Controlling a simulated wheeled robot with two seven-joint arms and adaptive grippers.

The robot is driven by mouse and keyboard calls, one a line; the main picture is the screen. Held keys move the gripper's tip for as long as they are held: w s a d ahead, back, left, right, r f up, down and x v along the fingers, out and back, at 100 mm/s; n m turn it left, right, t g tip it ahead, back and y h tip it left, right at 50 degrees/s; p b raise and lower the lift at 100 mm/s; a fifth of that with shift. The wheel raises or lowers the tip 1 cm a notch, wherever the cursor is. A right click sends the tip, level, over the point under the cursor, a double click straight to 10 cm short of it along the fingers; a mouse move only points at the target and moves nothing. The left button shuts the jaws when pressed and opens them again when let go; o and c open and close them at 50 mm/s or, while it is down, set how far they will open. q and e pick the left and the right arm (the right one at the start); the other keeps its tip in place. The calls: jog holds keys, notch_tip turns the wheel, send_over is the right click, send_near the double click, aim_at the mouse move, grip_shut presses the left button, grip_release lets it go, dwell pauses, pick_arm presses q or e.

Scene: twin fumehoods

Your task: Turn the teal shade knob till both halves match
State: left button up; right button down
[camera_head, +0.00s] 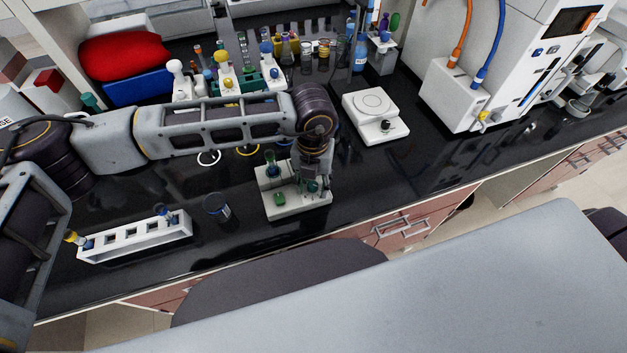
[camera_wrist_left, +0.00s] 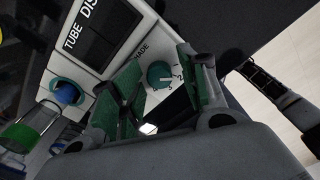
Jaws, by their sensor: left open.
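The teal shade knob (camera_wrist_left: 160,75) is on a white panel with the partly hidden word SHADE beside it and numbers around its dial. In the wrist view it shows between the green-padded fingers of my left gripper (camera_wrist_left: 160,68), which are apart on either side of it. I cannot tell whether either pad touches it. In the head view my left gripper (camera_head: 316,182) points down over the right part of the white device (camera_head: 290,208). My right gripper is out of view.
A white rack (camera_head: 135,240) with blue- and yellow-topped items stands left of the device, with a dark cup (camera_head: 217,208) between them. A white scale (camera_head: 376,115) stands behind to the right. The black bench right of the device is clear.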

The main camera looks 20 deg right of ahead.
aim_at(313, 184)
pick_arm(q)
jog(key=shift+r, duration=4)
